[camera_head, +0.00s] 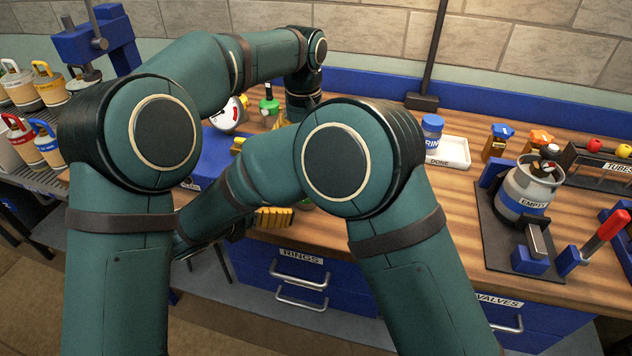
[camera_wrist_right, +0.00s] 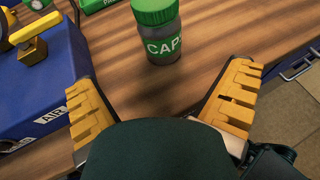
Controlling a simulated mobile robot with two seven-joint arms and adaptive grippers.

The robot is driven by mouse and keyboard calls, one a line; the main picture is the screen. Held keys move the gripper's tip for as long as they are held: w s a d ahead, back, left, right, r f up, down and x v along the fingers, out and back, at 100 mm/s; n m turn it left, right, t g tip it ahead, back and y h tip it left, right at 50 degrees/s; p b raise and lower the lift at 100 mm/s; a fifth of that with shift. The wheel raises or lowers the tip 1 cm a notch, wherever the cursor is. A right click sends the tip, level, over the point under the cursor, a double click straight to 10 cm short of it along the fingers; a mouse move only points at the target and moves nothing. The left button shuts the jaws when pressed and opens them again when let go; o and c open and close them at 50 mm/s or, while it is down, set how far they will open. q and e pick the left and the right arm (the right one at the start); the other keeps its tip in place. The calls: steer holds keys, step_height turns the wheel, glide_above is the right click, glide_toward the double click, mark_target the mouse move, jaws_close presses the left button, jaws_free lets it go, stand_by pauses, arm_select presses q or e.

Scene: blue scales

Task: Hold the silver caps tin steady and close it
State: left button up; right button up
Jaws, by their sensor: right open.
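The caps tin (camera_wrist_right: 163,45) stands upright in the right wrist view, a grey body with a green label reading "CAP". A green lid (camera_wrist_right: 154,10) sits on top; I cannot tell how firmly it is seated. My right gripper (camera_wrist_right: 160,78) is open and empty, its yellow fingers spread wide with the tin beyond them, apart from both. In the head view, one yellow finger of it shows below my right forearm, which hides most of the tin. My left gripper (camera_head: 286,121) points down behind my right arm; its fingers are mostly hidden.
A blue AIR box (camera_wrist_right: 35,85) with a yellow lever (camera_wrist_right: 30,35) stands left of the tin. A gauge (camera_head: 229,115) and a green bottle (camera_head: 268,105) stand behind. A white DONE tray (camera_head: 452,153) and an EMPTY canister (camera_head: 527,190) are to the right. Bare wood surrounds the tin's right side.

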arm_select(q)
steer(key=shift+s+a, duration=0.1)
arm_select(e)
steer(key=shift+s+a, duration=0.1)
steer(key=x, duration=1.4)
steer(key=shift+r, duration=0.15)
jaws_close()
arm_select(q)
steer(key=shift+f, duration=0.1)
steer(key=shift+r, duration=0.25)
stand_by(0.6)
